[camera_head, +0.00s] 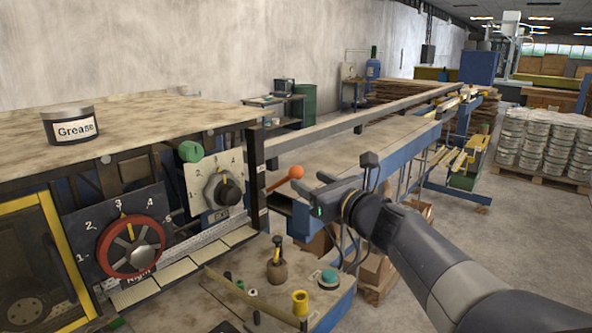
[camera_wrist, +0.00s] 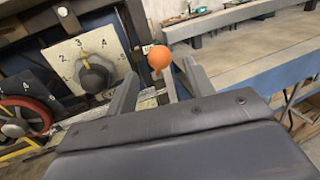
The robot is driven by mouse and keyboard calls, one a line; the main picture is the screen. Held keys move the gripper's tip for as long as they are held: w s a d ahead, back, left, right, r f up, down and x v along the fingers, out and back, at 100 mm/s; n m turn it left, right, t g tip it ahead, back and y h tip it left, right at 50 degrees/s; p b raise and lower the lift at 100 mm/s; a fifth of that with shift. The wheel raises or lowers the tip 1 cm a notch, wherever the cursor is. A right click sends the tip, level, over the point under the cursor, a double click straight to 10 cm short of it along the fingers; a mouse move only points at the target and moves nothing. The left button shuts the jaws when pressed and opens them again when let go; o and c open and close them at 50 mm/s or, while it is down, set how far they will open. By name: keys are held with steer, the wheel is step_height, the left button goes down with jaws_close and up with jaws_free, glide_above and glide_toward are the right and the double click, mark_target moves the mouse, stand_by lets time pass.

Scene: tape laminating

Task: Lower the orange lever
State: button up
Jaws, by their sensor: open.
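My gripper (camera_head: 318,187) is open and empty, just right of the knob in the head view. In the wrist view my gripper (camera_wrist: 158,80) has its fingers spread apart, pointing toward the lever. I cannot tell whether a finger touches the knob. The lower shaft is partly hidden in the wrist view.
Left of the lever are a black dial (camera_head: 222,190) on a numbered plate and a red wheel (camera_head: 130,245). Below is a panel with a green button (camera_head: 328,278) and a yellow knob (camera_head: 300,302). A grease tin (camera_head: 70,127) stands on the machine top. A long table (camera_head: 345,158) extends behind.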

mark_target(301, 176)
steer(key=p+x, duration=0.1)
steer(key=x, duration=0.5)
steer(key=shift+w+a, duration=0.15)
steer(key=shift+c, duration=0.3)
jaws_close()
